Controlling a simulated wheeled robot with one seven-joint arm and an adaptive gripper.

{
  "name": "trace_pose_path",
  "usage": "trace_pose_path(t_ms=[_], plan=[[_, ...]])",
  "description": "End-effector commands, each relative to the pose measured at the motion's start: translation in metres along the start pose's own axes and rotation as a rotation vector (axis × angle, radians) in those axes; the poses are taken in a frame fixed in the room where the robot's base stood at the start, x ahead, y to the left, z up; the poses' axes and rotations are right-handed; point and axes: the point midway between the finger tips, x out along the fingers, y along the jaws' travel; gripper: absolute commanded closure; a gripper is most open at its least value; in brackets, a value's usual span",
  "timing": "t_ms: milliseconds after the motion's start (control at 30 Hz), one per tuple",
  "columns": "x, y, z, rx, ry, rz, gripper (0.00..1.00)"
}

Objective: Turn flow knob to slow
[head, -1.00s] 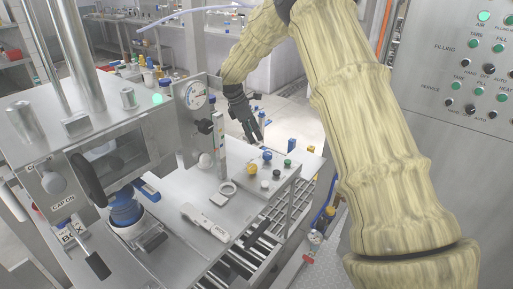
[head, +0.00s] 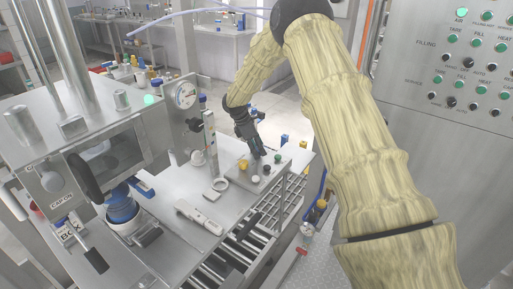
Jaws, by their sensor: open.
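A small grey control plate (head: 240,188) lies on the steel table edge and carries several coloured knobs. A yellow knob (head: 242,165), a white knob (head: 254,179), a black knob (head: 267,168) and a green knob (head: 277,158) show on it. No label for the flow knob is readable, so I cannot tell which it is. My gripper (head: 259,154) is open and points down at the back middle of this plate. Its fingers cover the spot where a blue knob showed earlier. Contact with that knob cannot be made out.
A steel machine (head: 115,150) with a window and a blue fitting stands left. A tall control panel (head: 440,140) stands right, a roller conveyor (head: 225,262) below.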

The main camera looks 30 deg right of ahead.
Motion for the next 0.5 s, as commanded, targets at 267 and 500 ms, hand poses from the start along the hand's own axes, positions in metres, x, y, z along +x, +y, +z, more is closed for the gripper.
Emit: trace_pose_path(t_ms=[267, 500], plan=[[0.0039, 0.0055, -0.0059, -0.003, -0.002, -0.005, 0.59], [0.0041, 0.0063, -0.0038, -0.001, -0.003, -0.005, 0.89]])
